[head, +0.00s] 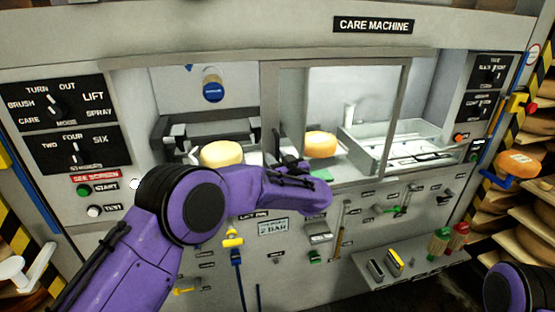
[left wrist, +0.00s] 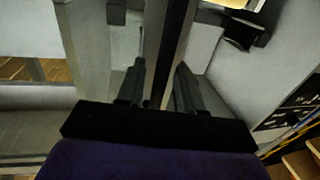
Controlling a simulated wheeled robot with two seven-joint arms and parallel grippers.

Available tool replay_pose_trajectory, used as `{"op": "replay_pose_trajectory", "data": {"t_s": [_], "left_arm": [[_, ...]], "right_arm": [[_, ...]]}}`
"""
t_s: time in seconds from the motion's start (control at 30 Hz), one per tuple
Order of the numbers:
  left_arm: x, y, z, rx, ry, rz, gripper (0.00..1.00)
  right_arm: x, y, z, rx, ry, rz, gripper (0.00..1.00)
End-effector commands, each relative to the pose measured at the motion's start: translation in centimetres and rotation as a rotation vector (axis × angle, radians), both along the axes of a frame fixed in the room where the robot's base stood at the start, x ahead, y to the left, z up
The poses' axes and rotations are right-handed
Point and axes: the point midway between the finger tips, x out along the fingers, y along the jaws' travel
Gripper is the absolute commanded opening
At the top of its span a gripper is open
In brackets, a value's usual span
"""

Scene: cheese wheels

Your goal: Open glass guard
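The glass guard (head: 406,100) is a clear panel in a grey frame on the front of the care machine. It stands in front of the right part of the opening; the left part looks uncovered. My left gripper (head: 290,163) is at the guard's left frame post (head: 270,105), low down. In the left wrist view my left gripper's fingers (left wrist: 160,85) stand apart on either side of a vertical post with a dark strip (left wrist: 172,40). I cannot tell whether both fingers touch it. My right gripper is out of view.
Yellow cheese wheels sit inside the machine, one at left (head: 221,153) and one behind the guard (head: 320,144). A glass-walled tray (head: 385,135) is at right inside. Control panels (head: 63,105) flank the opening. Shelves of cheese wheels (head: 535,210) stand at far right. Levers and knobs project below the opening.

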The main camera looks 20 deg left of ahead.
Motion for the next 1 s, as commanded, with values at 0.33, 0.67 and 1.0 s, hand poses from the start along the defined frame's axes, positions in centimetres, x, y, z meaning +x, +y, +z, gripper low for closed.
{"op": "replay_pose_trajectory", "data": {"t_s": [0.33, 0.67, 1.0], "left_arm": [[-0.8, -0.8, -0.2, 0.001, -0.001, -0.003, 0.35], [-6.5, -5.5, -0.3, 0.002, -0.001, -0.003, 0.35], [-8.0, -6.8, 0.0, 0.000, 0.000, 0.000, 0.35]], "right_arm": [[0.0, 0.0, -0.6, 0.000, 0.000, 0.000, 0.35], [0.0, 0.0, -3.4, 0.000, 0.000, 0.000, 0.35], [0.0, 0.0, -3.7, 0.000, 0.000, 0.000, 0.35]]}}
